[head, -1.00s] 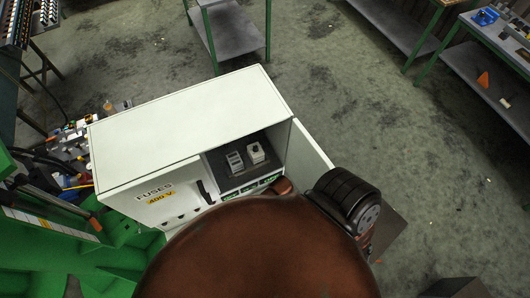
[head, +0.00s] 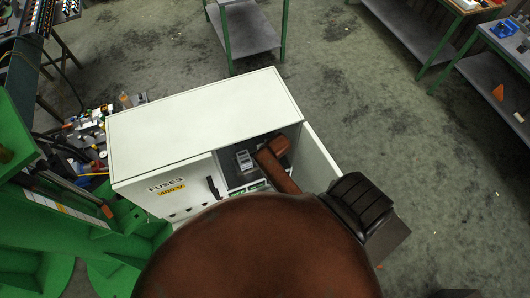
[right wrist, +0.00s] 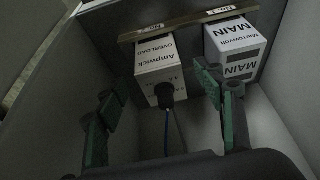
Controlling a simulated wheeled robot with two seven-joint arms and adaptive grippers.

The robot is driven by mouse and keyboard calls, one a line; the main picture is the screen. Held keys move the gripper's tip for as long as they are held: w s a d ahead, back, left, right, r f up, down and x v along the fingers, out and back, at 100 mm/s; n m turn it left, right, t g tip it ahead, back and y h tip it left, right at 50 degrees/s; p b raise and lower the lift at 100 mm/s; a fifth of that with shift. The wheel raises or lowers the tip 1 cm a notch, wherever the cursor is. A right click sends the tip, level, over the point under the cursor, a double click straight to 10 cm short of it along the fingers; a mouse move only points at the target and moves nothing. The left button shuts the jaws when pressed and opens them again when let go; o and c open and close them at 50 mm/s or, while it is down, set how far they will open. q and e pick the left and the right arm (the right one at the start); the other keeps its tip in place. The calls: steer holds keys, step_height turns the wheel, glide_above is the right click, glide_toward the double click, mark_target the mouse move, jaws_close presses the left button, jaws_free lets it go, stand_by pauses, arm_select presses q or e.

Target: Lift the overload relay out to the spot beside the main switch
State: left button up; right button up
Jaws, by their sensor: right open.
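The overload relay (right wrist: 160,65) is a white block lettered "Ampwick OVERLOAD", with a black knob and a blue cable on its near face. It hangs from a metal rail in the right wrist view. The main switch (right wrist: 235,42), a white block lettered "MAIN", is beside it on the right, with a gap between. My right gripper (right wrist: 164,80) is open, its green fingers on either side of the relay and nothing visibly clamped. In the head view, the main switch (head: 244,160) shows inside the cabinet, while my right arm hides the relay. My left gripper is out of view.
The white cabinet (head: 200,115) marked "FUSES 400 V" has its compartment open, with its door (head: 318,165) swung out on the right. Cabinet walls close in around my right gripper. Tables stand at the back and right; open floor lies between.

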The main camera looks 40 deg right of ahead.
steer(key=shift+w+d, duration=0.25)
steer(key=shift+w, duration=0.4)
steer(key=shift+p+x, duration=0.45)
steer(key=shift+x, duration=2.15)
steer(key=shift+c, duration=0.5)
steer(key=shift+r, duration=0.1)
steer(key=c, duration=1.5)
